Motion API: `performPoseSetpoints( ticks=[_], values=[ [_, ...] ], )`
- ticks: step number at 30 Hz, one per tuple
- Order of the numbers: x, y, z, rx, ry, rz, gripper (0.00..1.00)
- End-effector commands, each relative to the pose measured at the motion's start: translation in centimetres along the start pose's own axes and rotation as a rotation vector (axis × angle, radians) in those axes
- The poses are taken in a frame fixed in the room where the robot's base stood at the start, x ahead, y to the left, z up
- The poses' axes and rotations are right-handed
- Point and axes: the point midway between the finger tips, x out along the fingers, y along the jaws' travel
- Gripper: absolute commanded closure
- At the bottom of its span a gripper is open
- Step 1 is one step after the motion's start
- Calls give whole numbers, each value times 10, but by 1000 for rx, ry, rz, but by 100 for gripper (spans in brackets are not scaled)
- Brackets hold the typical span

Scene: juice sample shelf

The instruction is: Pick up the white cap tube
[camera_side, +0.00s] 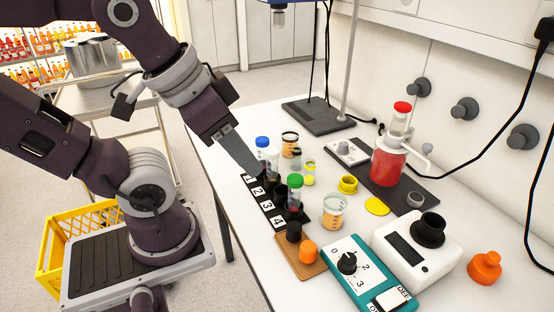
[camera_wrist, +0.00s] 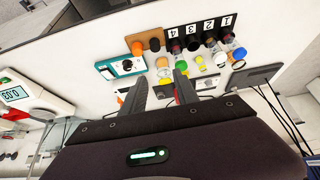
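In the side view a clear tube with a pale top (camera_side: 272,157) stands just right of the blue cap tube (camera_side: 262,146). The green cap tube (camera_side: 295,190) stands nearer the camera. The tubes are at a black rack (camera_side: 262,203) numbered 1 to 4. My gripper (camera_side: 258,172) is low beside the rack, and partly hides it. In the wrist view its two fingers (camera_wrist: 161,77) are apart with nothing gripped.
A wooden block (camera_side: 287,255) with black and orange vials, a teal device (camera_side: 352,290) and a white device (camera_side: 440,262) are in front. A red juice vessel (camera_side: 388,165) stands behind.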

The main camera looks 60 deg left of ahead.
Motion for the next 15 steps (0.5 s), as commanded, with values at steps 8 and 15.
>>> performPoseSetpoints(
  ticks=[8,15],
  values=[
    [0,0,0,0,0,0,43],
    [10,-9,-14,97,-55,-23,43]
  ],
)
